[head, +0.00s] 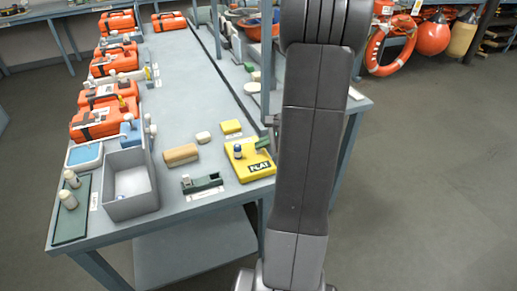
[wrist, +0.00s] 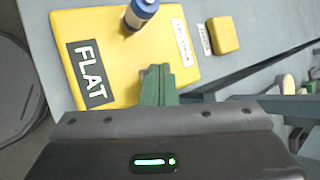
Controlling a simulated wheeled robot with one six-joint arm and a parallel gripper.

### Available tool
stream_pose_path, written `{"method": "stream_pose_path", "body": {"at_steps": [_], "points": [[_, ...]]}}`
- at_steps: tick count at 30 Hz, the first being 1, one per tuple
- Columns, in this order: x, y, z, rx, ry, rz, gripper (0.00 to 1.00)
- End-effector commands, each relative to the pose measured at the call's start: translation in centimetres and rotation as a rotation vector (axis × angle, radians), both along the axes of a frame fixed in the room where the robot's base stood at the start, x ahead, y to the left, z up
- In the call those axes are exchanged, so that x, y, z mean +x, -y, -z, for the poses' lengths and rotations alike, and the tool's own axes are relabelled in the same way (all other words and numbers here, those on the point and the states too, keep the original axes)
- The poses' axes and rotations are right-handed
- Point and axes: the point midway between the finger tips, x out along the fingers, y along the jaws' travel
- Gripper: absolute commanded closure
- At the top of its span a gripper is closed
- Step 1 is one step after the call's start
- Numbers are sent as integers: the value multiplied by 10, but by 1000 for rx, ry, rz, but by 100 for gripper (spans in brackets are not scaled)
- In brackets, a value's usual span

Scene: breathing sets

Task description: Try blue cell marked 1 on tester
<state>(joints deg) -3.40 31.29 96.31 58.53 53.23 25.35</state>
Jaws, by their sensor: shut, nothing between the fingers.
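A blue cell with a pale end (head: 238,152) stands upright on the yellow board marked FLAT (head: 262,166). In the wrist view the blue cell (wrist: 140,12) is at the top edge, partly cut off, and no number can be read. My gripper (wrist: 156,72) has green fingers, shut and empty, over the near part of the yellow board (wrist: 120,66). It also shows in the head view (head: 263,142), right of the cell and apart from it. A small dark green holder (head: 203,184), which looks like the tester, sits at the table's front edge, left of the board.
A grey bin (head: 131,205) with a small pale and blue item inside stands left. A green tray (head: 72,222) holds pale-topped pieces. A tan block (head: 181,155) and a yellow block (head: 231,127) lie nearby. Orange cases (head: 103,121) line the table's left side.

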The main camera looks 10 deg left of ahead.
Motion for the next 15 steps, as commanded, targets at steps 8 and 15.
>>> {"method": "stream_pose_path", "body": {"at_steps": [8,15], "points": [[0,0,-9,0,0,0,100],[0,0,-19,-1,0,-1,100]]}}
